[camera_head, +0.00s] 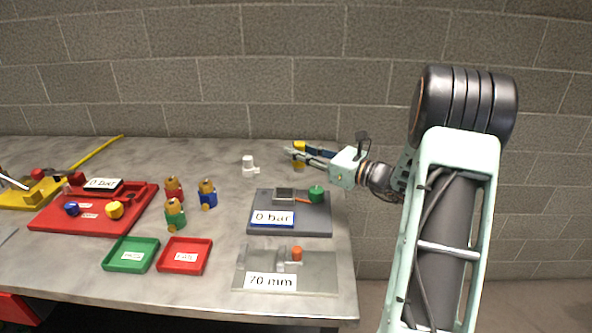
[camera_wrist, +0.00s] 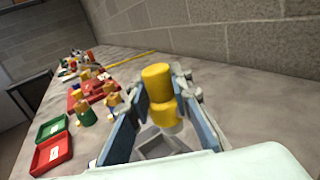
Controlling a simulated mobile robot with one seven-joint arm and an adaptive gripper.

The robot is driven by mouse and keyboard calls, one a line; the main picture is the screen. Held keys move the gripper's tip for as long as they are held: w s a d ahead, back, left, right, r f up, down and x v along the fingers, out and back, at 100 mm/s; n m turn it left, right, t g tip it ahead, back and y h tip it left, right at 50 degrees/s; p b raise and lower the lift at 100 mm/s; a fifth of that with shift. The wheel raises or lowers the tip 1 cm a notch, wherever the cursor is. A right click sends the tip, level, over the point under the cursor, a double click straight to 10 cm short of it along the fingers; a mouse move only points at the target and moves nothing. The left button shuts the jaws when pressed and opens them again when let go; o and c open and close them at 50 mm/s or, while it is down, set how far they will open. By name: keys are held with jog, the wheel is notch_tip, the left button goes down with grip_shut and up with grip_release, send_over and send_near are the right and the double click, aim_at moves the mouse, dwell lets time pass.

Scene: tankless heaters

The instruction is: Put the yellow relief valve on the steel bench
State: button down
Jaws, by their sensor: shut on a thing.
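The yellow relief valve (camera_wrist: 157,80) is between the fingers of my gripper (camera_wrist: 160,98) in the wrist view. It has a rounded yellow cap over a second yellow section, and its lower end is partly hidden. My gripper (camera_head: 300,154) is shut on it. In the head view the yellow valve (camera_head: 299,146) shows at the fingertips over the back right of the steel bench (camera_head: 215,160). I cannot tell whether its base touches the bench top.
A white fitting (camera_head: 249,165) stands left of my gripper. A grey gauge block (camera_head: 290,222) with a green knob is in front. Several relief valves with red, green and blue bodies (camera_head: 175,215), a red tray (camera_head: 184,257) and a green tray (camera_head: 131,255) are further left. A block wall is behind.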

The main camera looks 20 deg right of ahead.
jog(key=w+d+f, duration=0.1)
jog(key=w+f, duration=0.1)
jog(key=w+d+f, duration=0.1)
jog(key=w+f, duration=0.1)
jog(key=w+d+f, duration=0.1)
jog(key=w+f, duration=0.1)
jog(key=shift+w+d+f, duration=0.1)
jog(key=shift+w+f, duration=0.15)
jog(key=shift+w+d+f+b, duration=0.1)
jog(key=shift+w+f+b, duration=0.05)
jog(key=shift+f, duration=0.8)
jog(key=shift+w+f+b, duration=0.1)
jog(key=shift+f+b, duration=0.05)
jog(key=shift+f, duration=0.75)
jog(key=shift+f, duration=0.15)
jog(key=c, duration=2.2)
grip_release()
jog(key=shift+o, duration=0.9)
jog(key=shift+r, duration=0.3)
jog(key=v, duration=1.2)
jog(key=shift+s+f, duration=0.1)
jog(key=shift+f, duration=0.05)
